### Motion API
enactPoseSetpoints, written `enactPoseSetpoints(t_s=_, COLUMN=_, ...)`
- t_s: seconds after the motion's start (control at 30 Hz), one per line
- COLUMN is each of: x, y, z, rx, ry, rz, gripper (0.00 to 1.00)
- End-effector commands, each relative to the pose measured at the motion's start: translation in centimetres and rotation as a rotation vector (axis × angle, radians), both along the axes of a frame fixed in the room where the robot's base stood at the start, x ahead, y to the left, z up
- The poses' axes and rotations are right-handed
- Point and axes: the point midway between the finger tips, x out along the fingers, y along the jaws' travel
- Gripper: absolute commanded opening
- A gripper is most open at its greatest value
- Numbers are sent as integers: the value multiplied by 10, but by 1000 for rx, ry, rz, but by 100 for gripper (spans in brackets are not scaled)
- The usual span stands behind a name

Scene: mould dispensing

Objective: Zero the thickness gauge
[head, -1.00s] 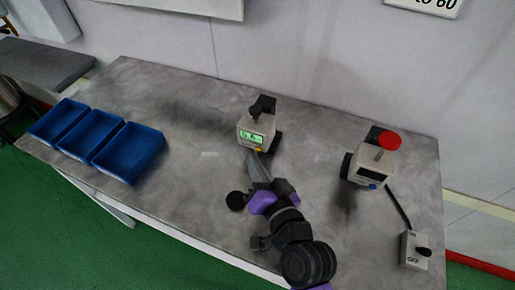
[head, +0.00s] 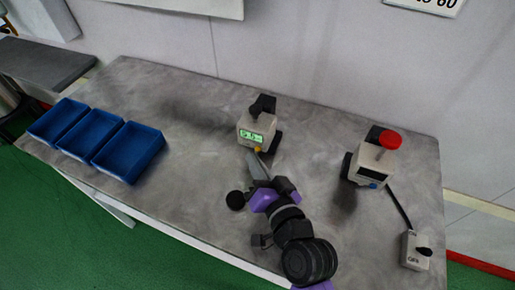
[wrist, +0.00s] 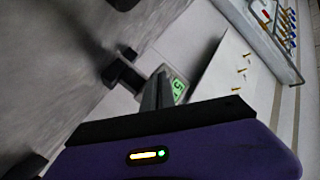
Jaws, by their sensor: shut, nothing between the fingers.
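The thickness gauge (head: 251,130) is a pale box with a lit green display, a dark part on top and a small yellow button low on its front. It stands towards the back middle of the table. The digits are too blurred to read surely. My gripper (head: 259,160) is shut and empty, its tips close to the gauge's lower front by the yellow button. I cannot tell whether they touch it. In the wrist view the closed fingers (wrist: 155,92) overlap the gauge's front, beside the green display (wrist: 178,88), and the button is hidden.
A second pale box with a red knob (head: 390,140) stands to the right, cabled to an on/off switch box (head: 415,252). Blue bins (head: 128,153) stand at the left. A small dark round object (head: 235,200) lies left of my wrist. The table (head: 190,215) is clear between.

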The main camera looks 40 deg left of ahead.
Motion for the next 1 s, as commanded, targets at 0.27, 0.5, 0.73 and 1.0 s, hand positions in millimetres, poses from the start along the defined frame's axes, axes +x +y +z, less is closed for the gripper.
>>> enactPoseSetpoints(t_s=0.27, x=4, y=1, z=0, rx=0, ry=0, rz=1, gripper=0)
enactPoseSetpoints(t_s=0.5, x=4, y=1, z=0, rx=1, ry=0, rz=1, gripper=0)
enactPoseSetpoints(t_s=0.73, x=7, y=2, z=0, rx=1, ry=0, rz=1, gripper=0)
enactPoseSetpoints(t_s=1.0, x=9, y=2, z=0, rx=0, ry=0, rz=0, gripper=0)
